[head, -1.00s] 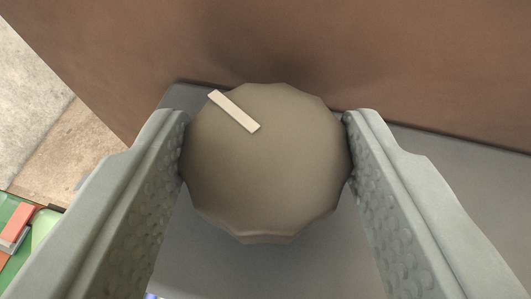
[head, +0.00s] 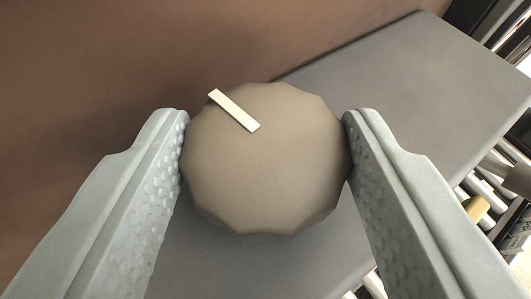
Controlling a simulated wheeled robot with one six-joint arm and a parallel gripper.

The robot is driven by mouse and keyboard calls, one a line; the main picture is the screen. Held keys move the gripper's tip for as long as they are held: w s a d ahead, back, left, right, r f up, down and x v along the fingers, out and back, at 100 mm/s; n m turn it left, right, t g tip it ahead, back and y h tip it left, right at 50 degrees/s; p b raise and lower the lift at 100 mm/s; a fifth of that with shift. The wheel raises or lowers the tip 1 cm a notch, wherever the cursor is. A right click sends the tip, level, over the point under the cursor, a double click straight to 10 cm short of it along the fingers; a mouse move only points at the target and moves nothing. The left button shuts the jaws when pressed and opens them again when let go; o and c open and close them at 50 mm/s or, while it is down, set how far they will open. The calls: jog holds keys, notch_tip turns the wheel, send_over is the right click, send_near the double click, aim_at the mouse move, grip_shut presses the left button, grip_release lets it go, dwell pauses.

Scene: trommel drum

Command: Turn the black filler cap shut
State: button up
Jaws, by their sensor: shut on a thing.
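The filler cap (head: 268,185) is in the middle of the head view. It looks grey-brown rather than black, round with a faceted rim. A pale bar mark (head: 234,110) lies on its upper left, slanting down to the right. My gripper (head: 266,118) is shut on the cap, with one finger against its left side and the other against its right side. The cap hides its seat and any thread below it.
A flat grey surface (head: 400,80) lies behind and below the cap. A brown wall (head: 120,60) fills the upper left. Metal rods or rollers (head: 490,195) and dark parts show at the right edge, outside the grey surface.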

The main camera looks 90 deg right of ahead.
jog(key=shift+w+m+g, duration=0.15)
jog(key=shift+m+g, duration=0.85)
jog(key=shift+g, duration=0.1)
jog(key=shift+y, duration=0.3)
jog(key=o, duration=1)
